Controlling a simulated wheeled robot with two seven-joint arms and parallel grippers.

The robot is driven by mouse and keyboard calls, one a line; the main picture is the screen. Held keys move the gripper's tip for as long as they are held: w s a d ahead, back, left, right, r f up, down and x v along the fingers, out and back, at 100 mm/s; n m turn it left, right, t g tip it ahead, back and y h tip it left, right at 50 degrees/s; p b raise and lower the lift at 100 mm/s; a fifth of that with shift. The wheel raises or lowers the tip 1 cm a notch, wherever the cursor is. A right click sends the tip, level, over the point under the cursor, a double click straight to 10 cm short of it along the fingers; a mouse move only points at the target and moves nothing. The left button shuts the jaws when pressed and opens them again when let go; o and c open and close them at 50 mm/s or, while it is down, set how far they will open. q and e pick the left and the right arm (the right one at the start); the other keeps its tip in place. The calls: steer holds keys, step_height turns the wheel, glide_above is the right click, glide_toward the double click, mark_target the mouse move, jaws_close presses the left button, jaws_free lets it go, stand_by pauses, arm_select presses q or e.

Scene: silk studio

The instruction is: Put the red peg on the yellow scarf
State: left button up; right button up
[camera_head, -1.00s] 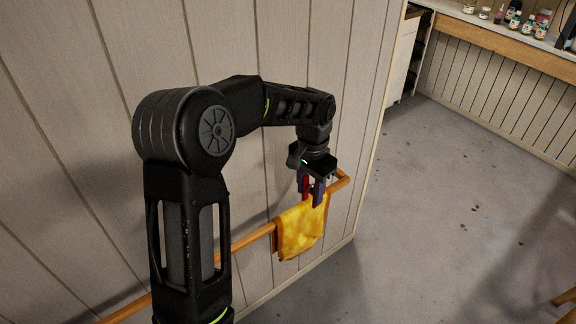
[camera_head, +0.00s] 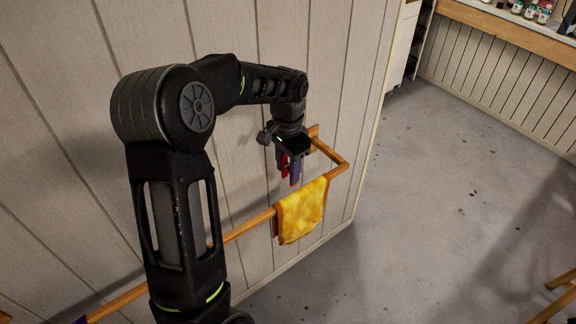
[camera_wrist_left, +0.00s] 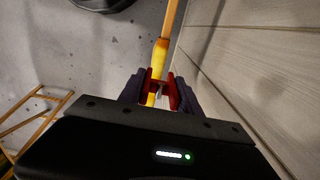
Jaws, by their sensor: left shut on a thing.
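The yellow scarf (camera_head: 302,212) hangs folded over a wooden rail (camera_head: 250,226) on the wall. My left gripper (camera_head: 288,180) has dark purple fingers and is shut on the red peg (camera_head: 284,167). In the head view, it is up and left of the scarf and does not cover it. In the left wrist view, the red peg (camera_wrist_left: 157,86) shows between the fingers, with the scarf (camera_wrist_left: 160,52) beyond and partly hidden by it. Peg and scarf look apart in the head view. My right gripper is not in view.
The plank wall (camera_head: 340,70) stands close behind the rail and my gripper. The rail's corner (camera_head: 344,163) sticks out right of the scarf. The grey floor (camera_head: 430,220) is mostly clear. A wooden frame (camera_head: 562,278) stands at lower right, and a shelf with bottles (camera_head: 530,10) is far back.

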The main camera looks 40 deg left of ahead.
mark_target(288, 199)
arm_select(q)
steer(key=shift+f+b, duration=0.35)
steer(key=shift+f, duration=0.6)
steer(key=shift+f+b, duration=1.2)
steer(key=shift+f, duration=0.5)
steer(key=shift+f+b, duration=2.15)
steer(key=shift+f, duration=0.85)
steer(key=shift+f, duration=0.3)
steer(key=o, duration=1.4)
steer(key=shift+r, duration=0.1)
step_height(288, 199, up, 8)
steer(key=shift+f+b, duration=0.2)
steer(key=shift+b, duration=0.5)
